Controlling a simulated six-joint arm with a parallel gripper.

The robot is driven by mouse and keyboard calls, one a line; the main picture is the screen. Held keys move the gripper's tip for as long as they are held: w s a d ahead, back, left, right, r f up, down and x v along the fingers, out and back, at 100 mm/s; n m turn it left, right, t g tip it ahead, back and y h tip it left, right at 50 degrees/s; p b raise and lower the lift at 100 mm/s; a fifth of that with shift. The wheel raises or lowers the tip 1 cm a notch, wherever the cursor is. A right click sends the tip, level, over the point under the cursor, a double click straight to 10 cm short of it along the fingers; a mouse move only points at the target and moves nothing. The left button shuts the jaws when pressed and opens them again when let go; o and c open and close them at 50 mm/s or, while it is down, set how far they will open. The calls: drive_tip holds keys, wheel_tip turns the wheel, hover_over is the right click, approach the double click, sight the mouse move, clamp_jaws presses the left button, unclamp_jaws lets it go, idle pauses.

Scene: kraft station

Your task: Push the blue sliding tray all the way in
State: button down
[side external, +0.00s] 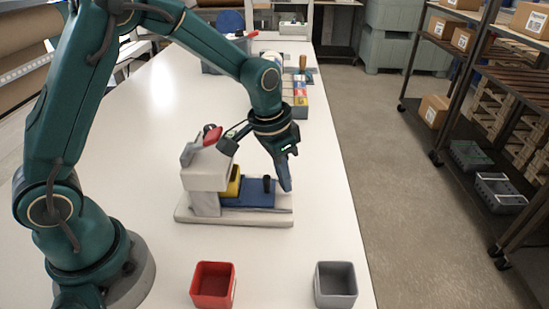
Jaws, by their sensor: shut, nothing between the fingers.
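The blue sliding tray (245,194) sits on the pale base (250,218) of a small machine and sticks out to the right of its light grey housing (208,172). A dark upright knob (267,183) stands on the tray near its right end. A yellow piece (233,182) is at the tray's left, beside the housing. My gripper (287,188) is shut and empty, pointing down at the tray's right end, just right of the knob. I cannot tell whether it touches the tray. The tray's left end is hidden by the housing.
A red bin (213,285) and a grey bin (336,284) stand at the front of the white table (140,150). A red-tipped lever (212,137) rises above the housing. Several coloured items (300,98) lie farther back. The table's right edge is close to the machine.

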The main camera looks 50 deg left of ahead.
drive_tip(key=w+v, duration=0.1)
drive_tip(key=v, duration=0.5)
idle(0.3)
drive_tip(key=shift+w+d, duration=0.1)
